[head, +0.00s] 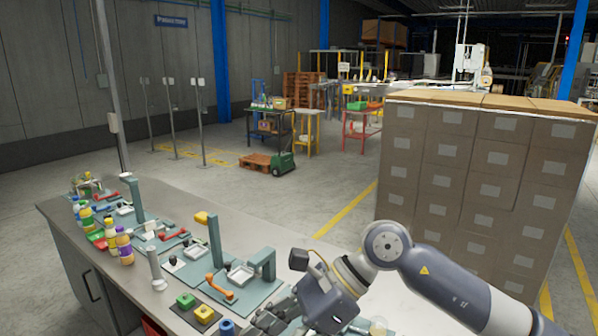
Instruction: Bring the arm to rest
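One arm of mine, the right one (447,280), comes in from the lower right, bent at the elbow, and reaches over the bench. Its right gripper (268,324) is low over the near end of the bench, close to the bottom edge of the picture. The gripper's fingers are dark and partly cut off, so I cannot tell whether they are open or shut or hold anything. My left gripper is not in view.
A tall stack of cartons (480,170) stands behind my arm.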

